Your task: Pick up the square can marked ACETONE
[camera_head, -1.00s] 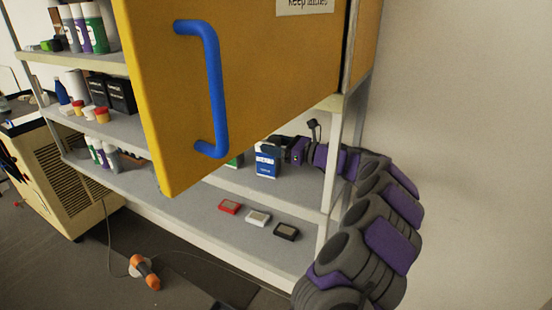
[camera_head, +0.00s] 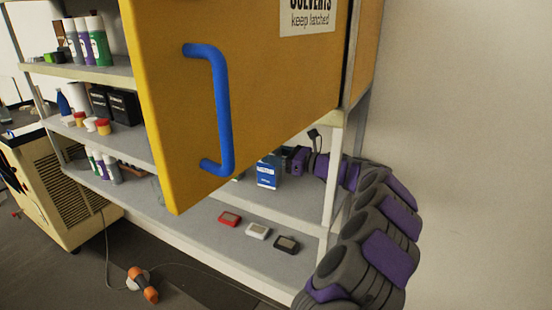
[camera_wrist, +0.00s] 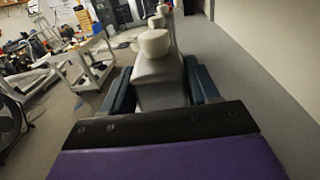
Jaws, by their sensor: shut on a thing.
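A blue and white square can (camera_head: 267,172) stands at the right end of a lower shelf, just left of my gripper (camera_head: 293,160) in the head view. Its label is too small to read. In the wrist view the can (camera_wrist: 158,85) shows a grey top and a round whitish cap. My gripper (camera_wrist: 160,72) is shut on it, one dark blue finger at each side. I cannot tell whether the can's base touches the shelf. More capped tops (camera_wrist: 157,21) stand in a line beyond it.
A yellow cabinet door (camera_head: 240,100) with a blue handle (camera_head: 222,110) hangs open above and left of the can. A shelf post (camera_head: 331,185) stands close to my arm. Red (camera_head: 229,218), white (camera_head: 258,231) and black (camera_head: 287,244) small devices lie on the shelf below.

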